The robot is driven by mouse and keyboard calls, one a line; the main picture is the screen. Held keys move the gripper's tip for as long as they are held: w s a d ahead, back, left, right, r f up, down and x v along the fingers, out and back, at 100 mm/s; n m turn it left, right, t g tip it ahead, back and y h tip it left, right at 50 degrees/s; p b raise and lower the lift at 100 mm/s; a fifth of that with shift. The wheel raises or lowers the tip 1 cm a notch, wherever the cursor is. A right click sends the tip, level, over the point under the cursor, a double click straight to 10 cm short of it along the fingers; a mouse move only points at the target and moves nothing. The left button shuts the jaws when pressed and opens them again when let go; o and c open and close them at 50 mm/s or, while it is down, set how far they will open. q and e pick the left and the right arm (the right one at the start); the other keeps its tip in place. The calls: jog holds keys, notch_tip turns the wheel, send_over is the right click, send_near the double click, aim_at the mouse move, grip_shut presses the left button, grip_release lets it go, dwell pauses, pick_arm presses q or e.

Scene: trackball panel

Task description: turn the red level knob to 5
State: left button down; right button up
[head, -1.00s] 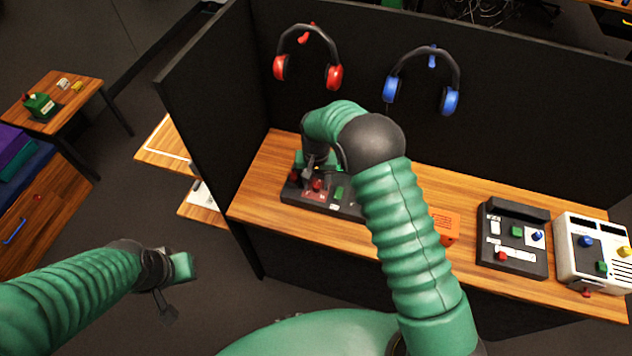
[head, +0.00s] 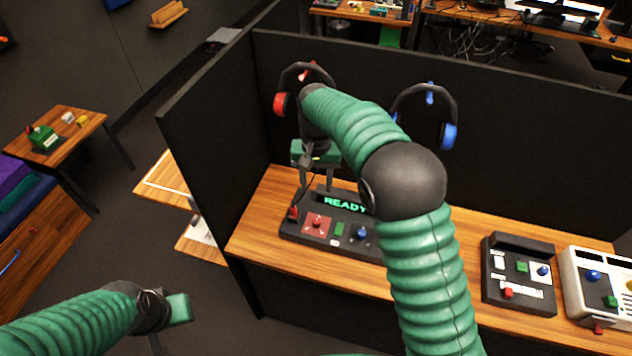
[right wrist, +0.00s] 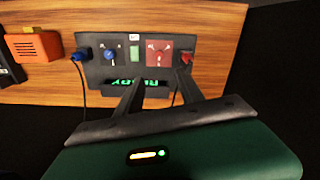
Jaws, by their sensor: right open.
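The black control panel (head: 290,228) lies on the wooden counter. Its red level knob (head: 317,222) sits on a red square plate; the knob also shows in the right wrist view (right wrist: 158,56). Its setting is too small to read. My right gripper (head: 314,186) is open and empty, above the back of the panel. In the right wrist view its two fingers (right wrist: 158,78) are apart, near the display, with the knob clear of them. The display (head: 345,204) shows green "READY". My left gripper (head: 165,322) hangs at the lower left, away from the counter; its jaws are unclear.
A red plug (head: 294,213) stands left of the knob; a green button (head: 339,229) and a blue knob (head: 362,233) are to its right. Black partitions (head: 350,90) with headphones rise behind. An orange box (right wrist: 35,46) and other devices (head: 518,275) share the counter.

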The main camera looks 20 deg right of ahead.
aim_at(317, 221)
notch_tip(317, 221, down, 17)
jog(key=n+b, duration=0.5)
jog(key=n, duration=0.1)
jog(key=shift+s+r+b, duration=0.1)
jog(key=shift+s+b, duration=0.05)
jog(key=shift+b, duration=0.2)
jog(key=shift+c, duration=0.4)
grip_shut()
